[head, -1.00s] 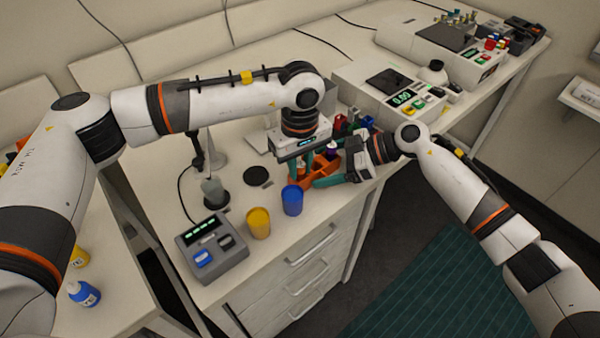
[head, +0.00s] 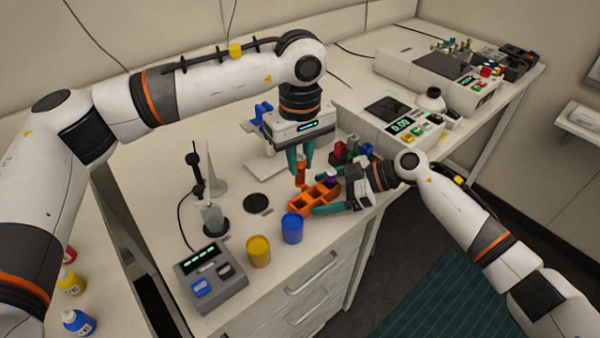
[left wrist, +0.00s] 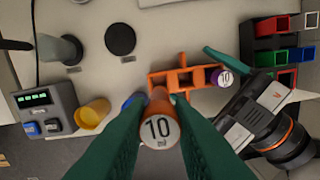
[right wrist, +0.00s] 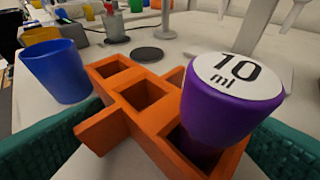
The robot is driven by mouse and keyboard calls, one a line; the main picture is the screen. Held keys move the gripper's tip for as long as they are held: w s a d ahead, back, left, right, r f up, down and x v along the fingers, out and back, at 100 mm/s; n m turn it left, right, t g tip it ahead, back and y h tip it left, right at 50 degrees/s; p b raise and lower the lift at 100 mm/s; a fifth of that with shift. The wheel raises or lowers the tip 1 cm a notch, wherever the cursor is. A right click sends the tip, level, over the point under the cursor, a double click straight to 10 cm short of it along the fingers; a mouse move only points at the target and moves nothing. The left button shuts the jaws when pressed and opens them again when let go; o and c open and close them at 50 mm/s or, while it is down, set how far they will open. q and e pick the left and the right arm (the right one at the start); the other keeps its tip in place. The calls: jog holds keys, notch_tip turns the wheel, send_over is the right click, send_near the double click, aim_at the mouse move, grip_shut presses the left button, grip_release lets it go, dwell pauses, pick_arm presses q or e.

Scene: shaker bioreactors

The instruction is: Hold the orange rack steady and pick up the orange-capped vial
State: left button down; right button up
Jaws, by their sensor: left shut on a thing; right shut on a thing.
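The orange rack (head: 314,196) stands on the table with several square slots. My right gripper (head: 334,193) is shut on it from the right, with a finger on each side of it in the right wrist view. A purple-capped vial (right wrist: 228,95) sits in the rack's near slot in that view. My left gripper (head: 301,164) is shut on the orange-capped vial (head: 301,174), which it holds upright above the rack. The cap, marked "10 ml", faces the camera in the left wrist view (left wrist: 160,126). The vial's lower part is hidden there.
A blue cup (head: 292,229) and a yellow cup (head: 258,251) stand near the table's front edge. A grey device with a display (head: 211,275) is at the left. A multi-coloured rack (left wrist: 284,50) stands right of the orange rack. A black disc (head: 256,204) lies behind the cups.

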pick_arm(q)
jog(key=shift+r, duration=0.3)
pick_arm(e)
jog(key=o, duration=0.7)
